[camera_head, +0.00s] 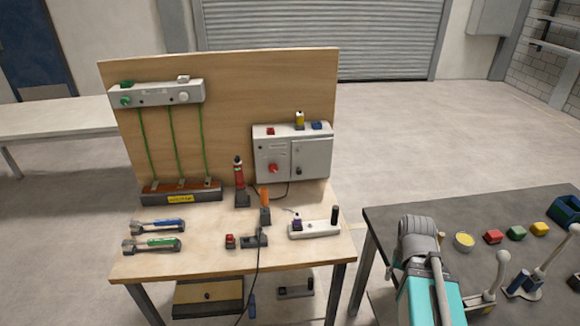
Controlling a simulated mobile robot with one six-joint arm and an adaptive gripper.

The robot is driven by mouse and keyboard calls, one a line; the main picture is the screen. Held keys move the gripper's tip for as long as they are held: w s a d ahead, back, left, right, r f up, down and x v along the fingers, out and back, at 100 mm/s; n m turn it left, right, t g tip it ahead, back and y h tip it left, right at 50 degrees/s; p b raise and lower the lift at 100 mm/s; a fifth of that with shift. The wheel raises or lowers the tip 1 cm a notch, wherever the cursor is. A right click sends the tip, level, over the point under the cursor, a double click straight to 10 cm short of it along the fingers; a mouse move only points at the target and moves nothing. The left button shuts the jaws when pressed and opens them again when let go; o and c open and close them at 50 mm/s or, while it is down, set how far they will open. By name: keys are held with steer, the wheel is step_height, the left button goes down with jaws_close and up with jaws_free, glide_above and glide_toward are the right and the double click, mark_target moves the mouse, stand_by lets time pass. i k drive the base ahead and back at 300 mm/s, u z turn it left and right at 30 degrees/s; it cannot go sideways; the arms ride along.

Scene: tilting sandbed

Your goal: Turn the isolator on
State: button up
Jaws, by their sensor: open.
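The isolator appears to be the red rotary handle (273,168) on the left front of a grey cabinet (312,158). The cabinet is fixed to the right side of an upright wooden board (230,80) above the workbench. The handle is too small to tell which way it points. A dark round knob (298,171) is on the cabinet's right-hand door, which looks closed. My gripper cannot be made out in this view.
A grey bar (155,94) with green wires is at upper left. A dark table (385,219) with coloured blocks stands right. Floor between them is clear.

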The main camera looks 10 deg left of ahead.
mark_target(273, 168)
steer(key=z, duration=0.6)
steer(key=k, duration=1)
steer(key=u, duration=0.75)
steer(key=i, duration=1)
